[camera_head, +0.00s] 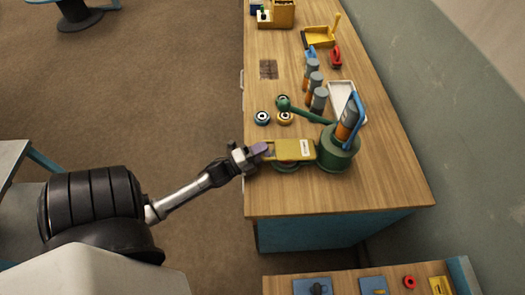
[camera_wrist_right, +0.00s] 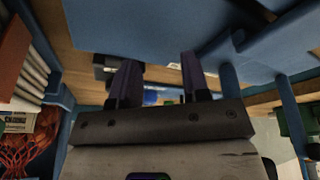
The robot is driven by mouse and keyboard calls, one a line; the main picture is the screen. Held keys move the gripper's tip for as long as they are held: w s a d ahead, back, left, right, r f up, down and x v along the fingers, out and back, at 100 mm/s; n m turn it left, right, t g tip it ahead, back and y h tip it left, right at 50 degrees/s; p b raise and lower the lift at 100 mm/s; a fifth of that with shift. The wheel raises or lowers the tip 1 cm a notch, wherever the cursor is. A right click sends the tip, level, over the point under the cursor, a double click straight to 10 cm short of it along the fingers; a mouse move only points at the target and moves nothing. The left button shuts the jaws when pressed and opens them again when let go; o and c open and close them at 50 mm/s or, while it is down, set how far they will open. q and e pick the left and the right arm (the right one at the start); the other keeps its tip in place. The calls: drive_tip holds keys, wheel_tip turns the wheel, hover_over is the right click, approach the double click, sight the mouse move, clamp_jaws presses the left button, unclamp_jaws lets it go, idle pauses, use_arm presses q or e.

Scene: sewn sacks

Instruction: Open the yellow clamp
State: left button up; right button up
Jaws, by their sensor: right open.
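A yellow flat part with a white label (camera_head: 295,150) sits at the near end of the bench, against a green machine (camera_head: 338,152); it may be the yellow clamp, but I cannot tell for sure. My left gripper (camera_head: 262,149) is at its left end, with a purple finger overlapping or touching it. Whether the fingers are closed on it is too small to tell. My right gripper (camera_wrist_right: 159,64) shows in the right wrist view with its two purple fingers apart and nothing clearly between them. It is not visible in the head view.
Several grey and orange cylinders (camera_head: 315,83) stand behind the machine, beside a white tray (camera_head: 341,91). A yellow tray-like object (camera_head: 320,37) and a red object (camera_head: 335,57) lie farther back. Bare wood (camera_head: 330,193) lies along the bench's near edge.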

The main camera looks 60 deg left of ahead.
use_arm(q)
clamp_jaws()
idle(0.4)
